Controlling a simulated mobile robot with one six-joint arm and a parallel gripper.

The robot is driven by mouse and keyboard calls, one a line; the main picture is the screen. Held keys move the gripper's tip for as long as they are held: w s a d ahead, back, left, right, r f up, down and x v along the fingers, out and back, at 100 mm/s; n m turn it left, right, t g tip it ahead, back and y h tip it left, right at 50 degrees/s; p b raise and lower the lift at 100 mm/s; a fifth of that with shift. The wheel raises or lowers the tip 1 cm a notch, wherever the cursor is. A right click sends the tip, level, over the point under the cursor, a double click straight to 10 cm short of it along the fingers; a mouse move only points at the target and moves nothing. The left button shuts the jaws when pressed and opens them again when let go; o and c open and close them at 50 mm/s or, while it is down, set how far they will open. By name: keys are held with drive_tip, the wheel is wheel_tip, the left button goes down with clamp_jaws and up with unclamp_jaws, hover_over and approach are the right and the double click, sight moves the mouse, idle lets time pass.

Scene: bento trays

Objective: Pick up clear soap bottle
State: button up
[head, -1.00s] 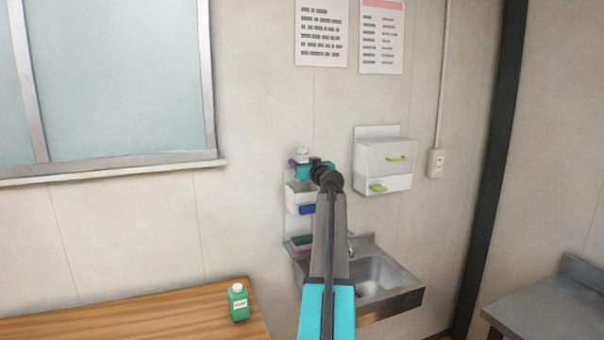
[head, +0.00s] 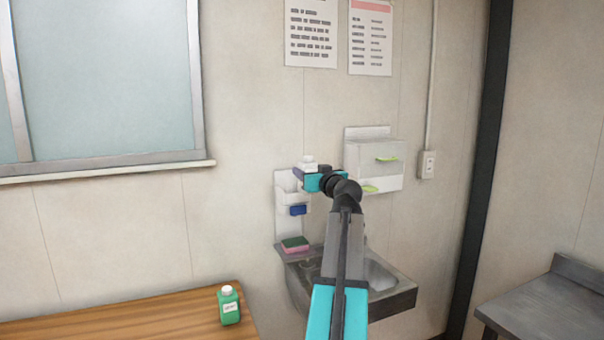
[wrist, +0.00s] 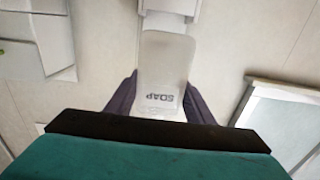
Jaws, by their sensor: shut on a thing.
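The clear soap bottle (wrist: 165,75) is a pale, see-through bottle marked "SOAP", seen upside down in the wrist view. It sits between the two dark fingers of my gripper (wrist: 161,98), which are shut on it. In the head view my gripper (head: 300,172) is in front of the white wall rack, above the sink. Only the white top of the bottle (head: 308,162) shows there, just above the gripper; the rest is hidden behind it.
The white wall rack (head: 283,203) holds a blue item (head: 298,210). Below are a green and pink sponge (head: 296,244) and the metal sink (head: 401,300). A white dispenser box (head: 375,163) hangs to the right. A green bottle (head: 229,306) stands on the wooden table (head: 150,325).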

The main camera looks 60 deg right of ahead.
drive_tip(key=shift+b+v, duration=0.45)
drive_tip(key=shift+v, duration=2.3)
